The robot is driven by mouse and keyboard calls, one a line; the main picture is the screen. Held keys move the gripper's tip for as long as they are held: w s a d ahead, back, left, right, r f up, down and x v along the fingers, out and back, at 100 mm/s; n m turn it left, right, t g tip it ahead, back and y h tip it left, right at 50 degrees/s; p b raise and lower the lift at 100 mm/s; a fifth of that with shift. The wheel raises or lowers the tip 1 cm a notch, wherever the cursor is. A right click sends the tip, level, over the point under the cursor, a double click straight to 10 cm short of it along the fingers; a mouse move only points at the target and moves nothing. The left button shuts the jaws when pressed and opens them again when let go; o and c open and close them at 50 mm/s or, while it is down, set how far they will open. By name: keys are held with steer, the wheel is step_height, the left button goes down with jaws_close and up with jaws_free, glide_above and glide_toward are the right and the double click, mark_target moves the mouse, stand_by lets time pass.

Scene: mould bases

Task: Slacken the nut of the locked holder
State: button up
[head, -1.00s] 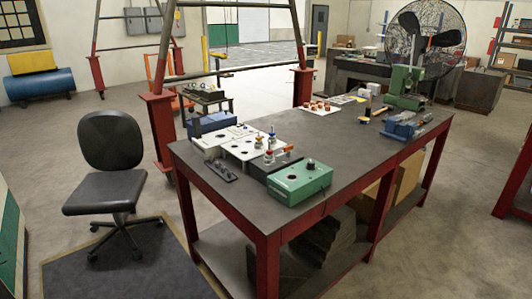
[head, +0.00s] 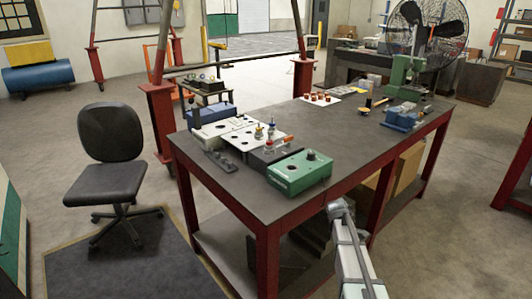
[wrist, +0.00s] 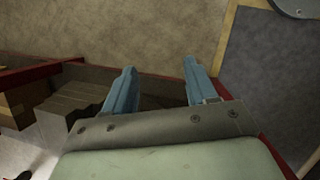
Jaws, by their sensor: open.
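On the near-left part of the workbench, several small holders with coloured tops stand close together. One has a blue top (head: 271,127), one a pale body with a yellowish base (head: 258,133), and one a red lower part (head: 268,147). They are too small to tell which is locked or which part is its nut. My gripper (wrist: 160,67) is open and empty in the wrist view. Its two blue fingers point over the floor beside the bench, apart from the holders. My arm also shows at the bench's front edge in the head view.
A green box (head: 300,177) with a black knob stands in front of the holders. A blue vise-like tool (head: 402,119) and a green press (head: 402,75) stand farther right. The bench middle (head: 345,135) is clear.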

steer(key=w+a+r+n+t+h, duration=0.15)
steer(key=w+r, duration=0.25)
steer(key=r, duration=0.4)
steer(key=w+r+n, duration=0.2)
steer(key=w+r, duration=0.3)
steer(key=r, duration=0.3)
steer(key=w+a+r+n+h, duration=0.1)
steer(key=a+r, duration=0.3)
steer(key=r, duration=0.3)
steer(key=w+a+r+n+h, duration=0.2)
steer(key=a+r, duration=0.2)
steer(key=r, duration=0.4)
steer(key=n+t+h, duration=0.6)
steer(key=t+h, duration=0.1)
steer(key=t, duration=0.2)
glide_toward(269, 143)
steer(key=shift+m+g, duration=0.25)
steer(key=x, duration=0.3)
steer(key=w+x, duration=0.1)
steer(key=x, duration=0.5)
steer(key=shift+w+a+r, duration=0.1)
steer(key=shift+w+a, duration=0.1)
steer(key=shift+a, duration=0.1)
steer(key=shift+c, duration=0.5)
